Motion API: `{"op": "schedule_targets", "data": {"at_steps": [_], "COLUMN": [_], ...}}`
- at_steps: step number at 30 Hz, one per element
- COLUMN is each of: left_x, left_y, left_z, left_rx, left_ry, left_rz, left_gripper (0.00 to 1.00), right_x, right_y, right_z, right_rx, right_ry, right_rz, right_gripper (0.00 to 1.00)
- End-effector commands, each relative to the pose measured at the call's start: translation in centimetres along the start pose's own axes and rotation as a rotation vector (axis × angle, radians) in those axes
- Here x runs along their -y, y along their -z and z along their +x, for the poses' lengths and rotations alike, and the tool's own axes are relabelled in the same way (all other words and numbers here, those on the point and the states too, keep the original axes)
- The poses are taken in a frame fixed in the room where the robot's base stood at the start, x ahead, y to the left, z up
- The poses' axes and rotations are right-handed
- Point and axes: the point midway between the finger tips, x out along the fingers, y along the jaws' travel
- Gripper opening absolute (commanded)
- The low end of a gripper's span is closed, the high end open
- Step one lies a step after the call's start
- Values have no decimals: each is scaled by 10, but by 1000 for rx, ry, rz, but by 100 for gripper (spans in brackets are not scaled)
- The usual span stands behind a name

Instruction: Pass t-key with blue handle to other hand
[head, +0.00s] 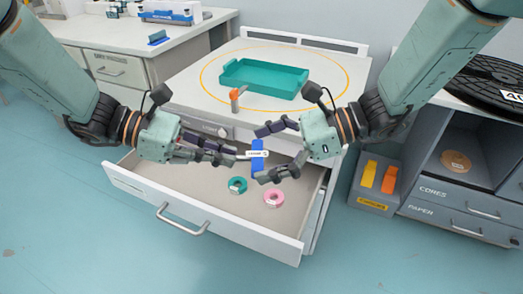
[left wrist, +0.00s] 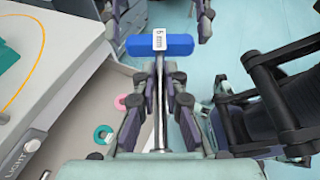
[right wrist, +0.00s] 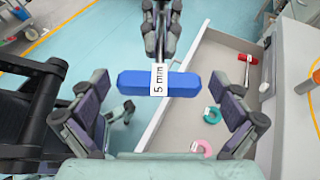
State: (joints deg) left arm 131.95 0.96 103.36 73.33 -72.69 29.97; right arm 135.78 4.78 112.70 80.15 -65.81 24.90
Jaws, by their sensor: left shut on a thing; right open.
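The t-key has a blue handle (head: 258,158) with a white "5 mm" label and a metal shaft (left wrist: 160,105). My left gripper (head: 236,153) is shut on the shaft and holds the key above the open drawer. My right gripper (head: 262,154) is open, with its fingers on either side of the blue handle. In the right wrist view the handle (right wrist: 158,84) lies crosswise between the open fingers, apart from them. In the left wrist view the blue handle (left wrist: 160,45) sits just beyond my left fingertips.
The open drawer (head: 200,190) below holds a teal ring (head: 237,185) and a pink ring (head: 273,197). A red-handled tool (right wrist: 248,60) also lies in it. A teal tray (head: 262,79) and an orange-handled tool (head: 236,96) are on the cabinet top. A grey bin (head: 372,205) stands right.

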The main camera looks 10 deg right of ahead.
Motion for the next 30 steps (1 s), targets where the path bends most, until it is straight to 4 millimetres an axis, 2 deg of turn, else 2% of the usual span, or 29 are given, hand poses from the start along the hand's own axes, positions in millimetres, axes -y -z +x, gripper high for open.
{"op": "schedule_targets", "data": {"at_steps": [5, 23, 24, 30], "left_x": [0, 0, 0, 0], "left_y": [0, 0, 0, 0], "left_z": [0, 0, 0, 0], "left_rx": [1, 1, 1, 0], "left_ry": [0, 1, 1, 1], "left_rz": [0, 0, 0, 0], "left_gripper": [0, 0, 14, 31], "right_x": [0, 0, 0, 0], "right_y": [0, 0, 0, 0], "right_z": [0, 0, 0, 0], "right_rx": [0, 0, 1, 1], "right_ry": [0, 0, 1, 0], "right_rz": [0, 0, 0, 0], "right_gripper": [98, 48, 48, 48]}}
